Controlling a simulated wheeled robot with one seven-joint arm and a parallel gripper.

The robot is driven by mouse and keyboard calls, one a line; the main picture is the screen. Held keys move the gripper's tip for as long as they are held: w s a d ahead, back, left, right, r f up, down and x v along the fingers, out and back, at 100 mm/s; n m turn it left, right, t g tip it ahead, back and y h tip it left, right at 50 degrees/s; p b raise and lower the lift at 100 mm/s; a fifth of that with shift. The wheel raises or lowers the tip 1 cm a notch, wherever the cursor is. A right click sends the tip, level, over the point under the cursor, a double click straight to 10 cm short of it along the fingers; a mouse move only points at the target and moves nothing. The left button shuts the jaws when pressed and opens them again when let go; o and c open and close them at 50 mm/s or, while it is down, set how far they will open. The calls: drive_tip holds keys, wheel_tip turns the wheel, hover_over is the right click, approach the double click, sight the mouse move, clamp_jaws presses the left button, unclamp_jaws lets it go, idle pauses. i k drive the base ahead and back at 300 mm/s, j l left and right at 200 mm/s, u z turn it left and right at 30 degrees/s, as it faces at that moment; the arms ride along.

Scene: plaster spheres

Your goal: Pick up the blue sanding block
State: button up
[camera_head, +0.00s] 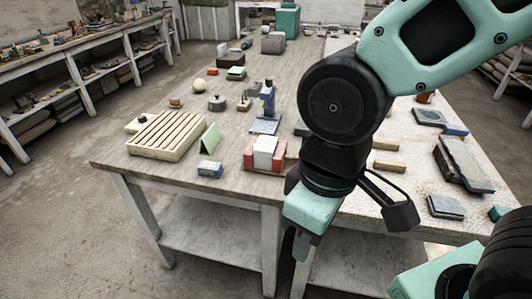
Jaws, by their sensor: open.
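A small blue block with a pale grey top (209,168) lies near the front edge of the wooden worktable, right of the slatted cream rack; it looks like the blue sanding block. Another blue piece (456,130) lies on the right side of the table. My gripper (300,248) hangs pointing down in front of the table's front edge, right of the small blue block and apart from it. It is open, and I see nothing held in it; its fingertips show only small and edge-on.
The cream slatted rack (165,135), a green tent-shaped card (210,138) and a red-and-white block (264,153) stand close around the small blue block. A blue upright tool (267,100) stands behind. My arm hides part of the table's middle. The floor at front left is clear.

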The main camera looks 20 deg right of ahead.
sight(214, 170)
drive_tip(key=i+j+z, duration=0.1)
drive_tip(key=j, duration=0.2)
drive_tip(key=i+j, duration=0.2)
drive_tip(key=j, duration=0.15)
drive_tip(key=i+j+z, duration=0.15)
drive_tip(key=j, duration=0.2)
drive_tip(key=i+j+z, duration=0.1)
drive_tip(key=j, duration=0.25)
drive_tip(key=i+j+z, duration=0.1)
drive_tip(key=j, duration=0.25)
